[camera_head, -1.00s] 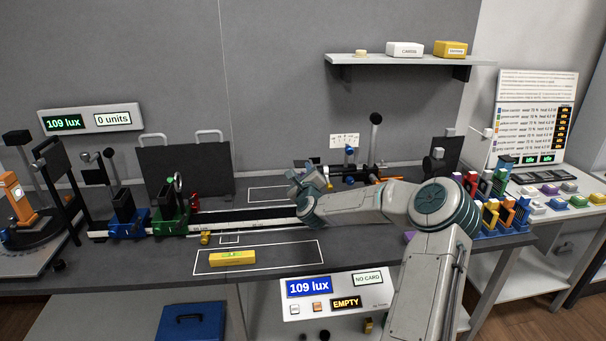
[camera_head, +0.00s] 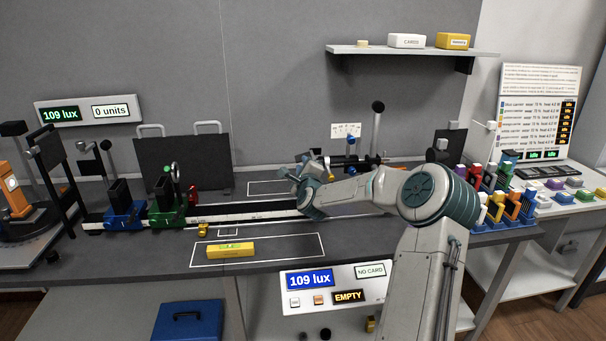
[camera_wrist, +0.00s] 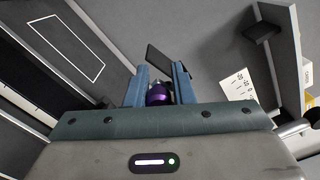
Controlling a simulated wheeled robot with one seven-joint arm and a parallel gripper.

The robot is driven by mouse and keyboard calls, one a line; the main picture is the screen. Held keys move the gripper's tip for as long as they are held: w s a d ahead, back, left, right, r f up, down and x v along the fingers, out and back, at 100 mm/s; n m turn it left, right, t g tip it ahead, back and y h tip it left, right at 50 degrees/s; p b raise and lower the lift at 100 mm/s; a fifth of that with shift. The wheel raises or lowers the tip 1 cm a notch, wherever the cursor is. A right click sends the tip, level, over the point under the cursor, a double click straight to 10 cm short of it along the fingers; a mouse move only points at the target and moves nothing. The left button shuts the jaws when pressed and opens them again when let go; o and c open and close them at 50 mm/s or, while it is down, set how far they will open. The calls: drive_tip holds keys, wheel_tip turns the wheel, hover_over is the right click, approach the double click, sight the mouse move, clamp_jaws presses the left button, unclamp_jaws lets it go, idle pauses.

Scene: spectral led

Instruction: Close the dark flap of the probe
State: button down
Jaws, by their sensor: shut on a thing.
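My gripper (camera_head: 302,168) is over the bench near the rail, with its jaws turned away from the head camera. In the wrist view my gripper (camera_wrist: 161,76) has its two blue fingers close around a small purple cylindrical piece (camera_wrist: 157,95) with a metallic part above it. A dark flat plate (camera_wrist: 160,60) stands tilted just beyond the fingertips; it looks like the dark flap, but I cannot tell whether it is attached to the purple piece. The probe's body is not clearly seen, and my arm hides part of the bench behind it.
The rail (camera_head: 250,215) carries a blue carrier (camera_head: 124,212) and a green carrier (camera_head: 165,208) at left. A yellow level (camera_head: 230,250) lies in front. Stands (camera_head: 376,135) rise behind my arm. Several coloured carriers (camera_head: 500,205) sit at right. A shelf (camera_head: 400,51) hangs above.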

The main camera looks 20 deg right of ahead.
drive_tip(key=d+f+n+b, duration=0.1)
drive_tip(key=n+b, duration=0.4)
drive_tip(key=d+f+n+b, duration=0.1)
drive_tip(key=n+b, duration=0.3)
drive_tip(key=b, duration=0.1)
drive_tip(key=s+d+f+n+b, duration=0.1)
drive_tip(key=d+n+b, duration=0.1)
drive_tip(key=n+b, duration=0.3)
drive_tip(key=shift+s+f+n+b, duration=0.15)
drive_tip(key=shift+n+b, duration=0.15)
drive_tip(key=shift+b, duration=0.2)
drive_tip(key=c, duration=1.3)
unclamp_jaws()
drive_tip(key=shift+d, duration=0.1)
drive_tip(key=shift+a, duration=0.3)
drive_tip(key=v, duration=1.3)
drive_tip(key=shift+s, duration=0.35)
